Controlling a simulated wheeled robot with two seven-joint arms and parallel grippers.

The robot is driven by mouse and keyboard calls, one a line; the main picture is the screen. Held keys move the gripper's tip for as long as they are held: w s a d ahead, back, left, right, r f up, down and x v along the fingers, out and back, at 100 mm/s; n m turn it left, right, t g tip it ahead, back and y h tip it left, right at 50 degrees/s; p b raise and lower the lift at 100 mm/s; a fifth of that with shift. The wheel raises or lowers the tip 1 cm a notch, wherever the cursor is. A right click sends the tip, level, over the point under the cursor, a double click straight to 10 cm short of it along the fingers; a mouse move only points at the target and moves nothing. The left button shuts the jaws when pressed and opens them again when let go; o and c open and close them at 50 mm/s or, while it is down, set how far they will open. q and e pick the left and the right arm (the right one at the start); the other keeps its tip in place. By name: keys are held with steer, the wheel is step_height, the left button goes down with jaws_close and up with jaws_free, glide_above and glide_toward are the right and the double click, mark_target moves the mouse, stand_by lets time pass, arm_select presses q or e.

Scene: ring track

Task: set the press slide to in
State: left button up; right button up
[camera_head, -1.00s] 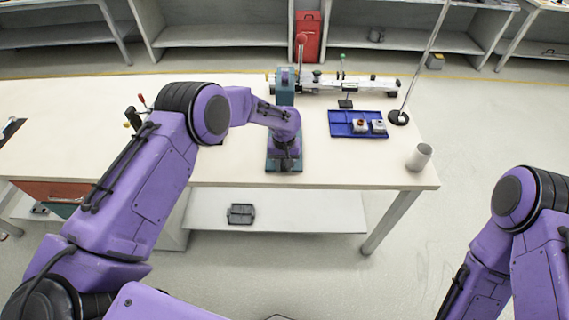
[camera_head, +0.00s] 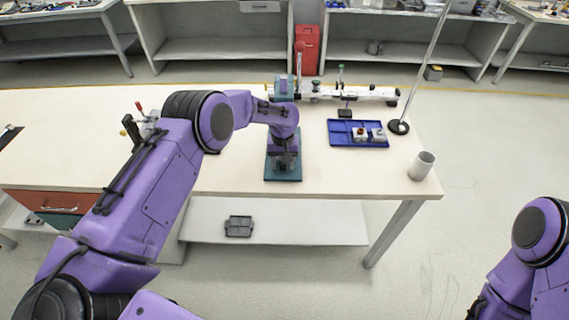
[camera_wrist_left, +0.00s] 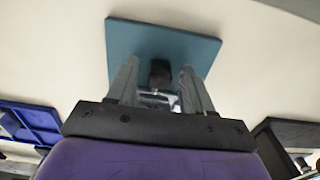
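A teal base plate (camera_head: 283,174) lies near the front edge of the table; it also shows in the left wrist view (camera_wrist_left: 190,48). A small black part (camera_wrist_left: 160,72) stands on it, with a shiny piece below. My left gripper (camera_head: 284,162) is over the plate, pointing down. In the left wrist view its fingers (camera_wrist_left: 160,80) are apart, one on each side of the black part; contact is not clear. A teal block with a red-knobbed lever (camera_head: 283,88) stands behind my left arm, partly hidden. I cannot tell which part is the press slide. My right gripper is out of view.
A blue tray (camera_head: 340,138) with small parts lies to the right of the plate. Table between plate and cup is clear.

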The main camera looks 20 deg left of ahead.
arm_select(q)
steer(key=shift+r, duration=0.4)
step_height(320, 180, up, 10)
steer(key=b, duration=0.2)
steer(key=shift+f, duration=0.15)
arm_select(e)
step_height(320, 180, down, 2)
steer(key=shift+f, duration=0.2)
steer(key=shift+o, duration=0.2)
